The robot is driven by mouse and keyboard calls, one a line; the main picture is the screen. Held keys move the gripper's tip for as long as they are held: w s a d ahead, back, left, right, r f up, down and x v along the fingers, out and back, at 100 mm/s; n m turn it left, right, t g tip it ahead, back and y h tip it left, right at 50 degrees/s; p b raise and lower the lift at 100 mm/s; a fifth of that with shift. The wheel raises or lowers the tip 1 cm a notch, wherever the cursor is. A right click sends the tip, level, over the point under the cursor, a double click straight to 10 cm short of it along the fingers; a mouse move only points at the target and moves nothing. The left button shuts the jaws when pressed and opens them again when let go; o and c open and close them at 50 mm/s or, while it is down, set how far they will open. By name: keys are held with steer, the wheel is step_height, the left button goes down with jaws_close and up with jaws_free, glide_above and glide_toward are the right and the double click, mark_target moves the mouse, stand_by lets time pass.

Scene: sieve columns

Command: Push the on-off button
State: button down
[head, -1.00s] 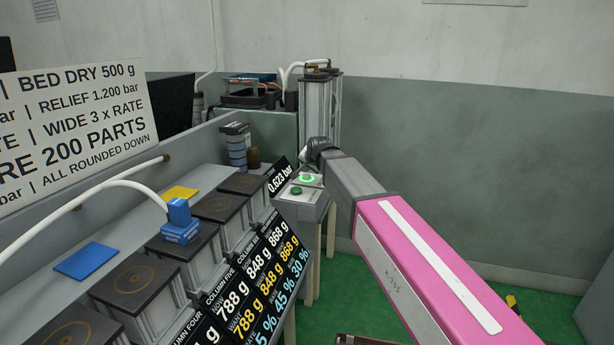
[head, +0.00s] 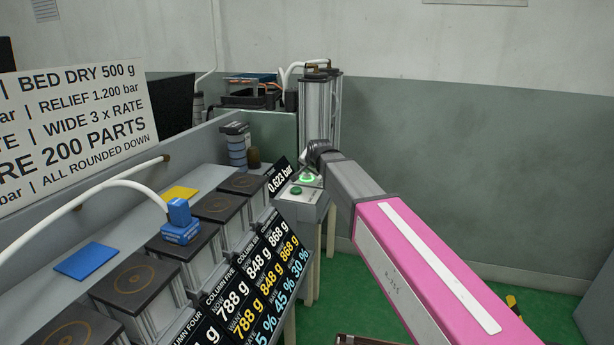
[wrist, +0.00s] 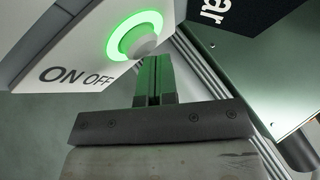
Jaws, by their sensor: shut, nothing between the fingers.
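The on-off button (wrist: 135,35) has a glowing green ring around a pale cap, with "ON OFF" printed beside it in the wrist view. In the head view the glowing button (head: 307,179) sits on a small grey box. My gripper (wrist: 153,60) is shut and empty, its fingers together and tinted green by the glow. The fingertips are right at the cap's lower edge in the wrist view. I cannot tell whether they touch it.
A slanted display panel (head: 255,275) and dark-topped columns (head: 139,278) stand to the left. A blue connector with a white hose (head: 179,221) rests on one column. Tall metal cylinders (head: 320,110) stand behind.

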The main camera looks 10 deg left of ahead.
steer(key=shift+r, duration=0.1)
stand_by(0.3)
steer(key=shift+r, duration=0.4)
step_height(320, 180, up, 6)
stand_by(0.8)
